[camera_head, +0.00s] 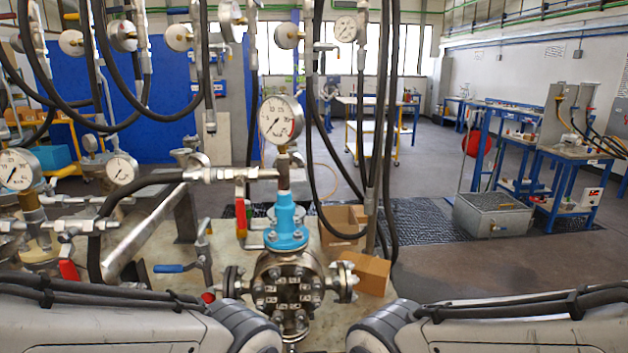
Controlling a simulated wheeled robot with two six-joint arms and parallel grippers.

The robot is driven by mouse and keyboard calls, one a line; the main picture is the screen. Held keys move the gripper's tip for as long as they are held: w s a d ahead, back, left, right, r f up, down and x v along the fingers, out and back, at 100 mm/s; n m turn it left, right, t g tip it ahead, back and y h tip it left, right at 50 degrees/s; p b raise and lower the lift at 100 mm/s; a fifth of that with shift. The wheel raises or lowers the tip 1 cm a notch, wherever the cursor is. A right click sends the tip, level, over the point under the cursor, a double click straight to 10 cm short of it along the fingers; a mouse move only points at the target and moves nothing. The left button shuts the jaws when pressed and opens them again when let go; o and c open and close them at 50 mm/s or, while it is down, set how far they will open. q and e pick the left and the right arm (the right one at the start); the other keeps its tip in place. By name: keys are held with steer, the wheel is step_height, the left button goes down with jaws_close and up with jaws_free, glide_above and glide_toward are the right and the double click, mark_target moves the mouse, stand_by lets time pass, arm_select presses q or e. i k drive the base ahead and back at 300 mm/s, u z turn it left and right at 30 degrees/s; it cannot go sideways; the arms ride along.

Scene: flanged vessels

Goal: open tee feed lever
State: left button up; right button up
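A red valve lever (241,212) hangs straight down from the silver pipe tee (235,174) left of the large pressure gauge (281,121). This is probably the tee feed lever, but I see no label to confirm it. The tee joins a black hose on its left and the gauge stem on its right. Below the stem, a blue fitting (286,222) sits on a bolted flanged vessel (290,285). My two arms enter low at the left and right edges. Both grippers are out of view, and neither arm appears to touch the lever.
A blue lever (170,268) and another red lever (68,268) sit on fittings at left. Black hoses hang in front of the work area, several near the large gauge. Cardboard boxes (366,272) stand behind and right of the vessel. Open floor lies farther right.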

mark_target(241, 207)
steer(key=z, duration=3.5)
steer(key=k, duration=2.65)
steer(key=u, duration=1.85)
